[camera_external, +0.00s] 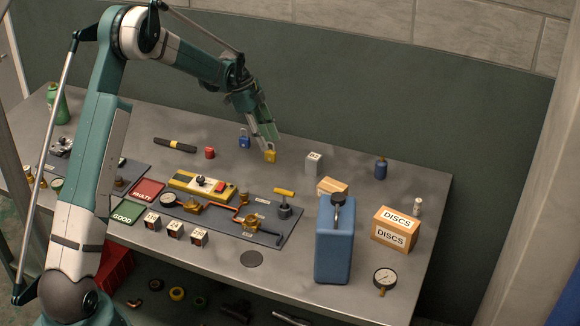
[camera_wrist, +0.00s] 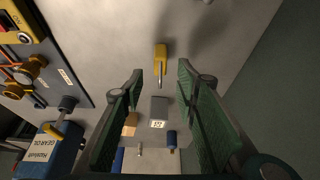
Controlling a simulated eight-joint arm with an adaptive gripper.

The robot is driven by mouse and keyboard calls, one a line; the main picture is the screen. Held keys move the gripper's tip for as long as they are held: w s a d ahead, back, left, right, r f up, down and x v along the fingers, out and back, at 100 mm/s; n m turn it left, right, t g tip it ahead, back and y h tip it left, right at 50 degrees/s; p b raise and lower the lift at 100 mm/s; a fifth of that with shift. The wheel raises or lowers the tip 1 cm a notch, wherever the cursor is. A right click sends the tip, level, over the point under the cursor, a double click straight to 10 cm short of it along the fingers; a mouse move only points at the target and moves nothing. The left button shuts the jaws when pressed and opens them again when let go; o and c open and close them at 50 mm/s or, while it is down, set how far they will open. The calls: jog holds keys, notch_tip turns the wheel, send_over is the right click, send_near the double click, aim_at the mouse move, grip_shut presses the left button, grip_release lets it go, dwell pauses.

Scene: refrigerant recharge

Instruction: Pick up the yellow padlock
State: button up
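The yellow padlock (camera_external: 270,156) stands on the grey table toward its back edge. In the wrist view the padlock (camera_wrist: 160,53) lies just beyond the fingertips, roughly centred between them, with its metal shackle pointing back toward the gripper. My gripper (camera_external: 270,138) is close above the padlock in the external view. In the wrist view my gripper (camera_wrist: 161,71) has its two green fingers spread apart, with nothing held between them. A blue padlock (camera_external: 244,138) stands to the left of the yellow one. Contact between fingers and padlock does not show.
A small grey box (camera_external: 313,164) and a cardboard box (camera_external: 332,187) stand to the right. The dark mat (camera_external: 280,229) with valves lies in front, beside a tall blue jug (camera_external: 334,238). The table around the padlock is bare.

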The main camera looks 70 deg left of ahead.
aim_at(272, 151)
jog(key=shift+w+d+f, duration=0.1)
jog(key=shift+f, duration=0.2)
jog(key=shift+f, duration=0.1)
jog(key=shift+x, duration=2.55)
jog(key=shift+c, duration=0.5)
grip_shut()
